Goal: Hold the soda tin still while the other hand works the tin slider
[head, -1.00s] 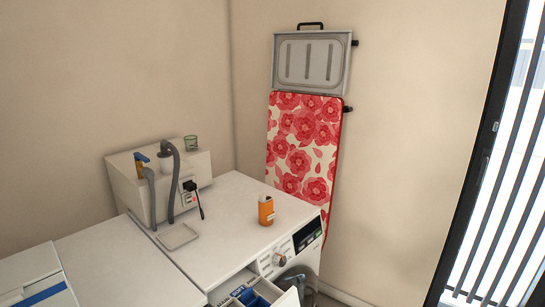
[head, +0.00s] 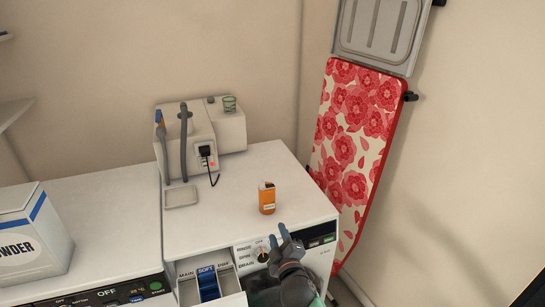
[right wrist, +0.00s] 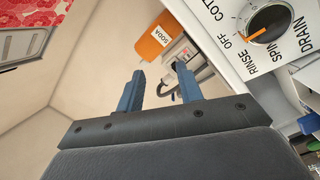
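The soda tin (head: 267,198) is an orange cylinder standing upright on top of the washing machine, near its front edge. In the right wrist view the tin (right wrist: 157,37) shows its "SODA" label beyond the fingertips. My right gripper (head: 278,233) is in front of the machine, below and apart from the tin, by the control dial. In the right wrist view its two blue fingers (right wrist: 160,74) are spread with nothing between them. The tin's slider cannot be made out. My left gripper is in neither view.
The dial (right wrist: 268,24) and the open detergent drawer (head: 208,285) are at the machine's front. A powder box (head: 30,235) is at left. The machine top (head: 225,195) is mostly clear.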

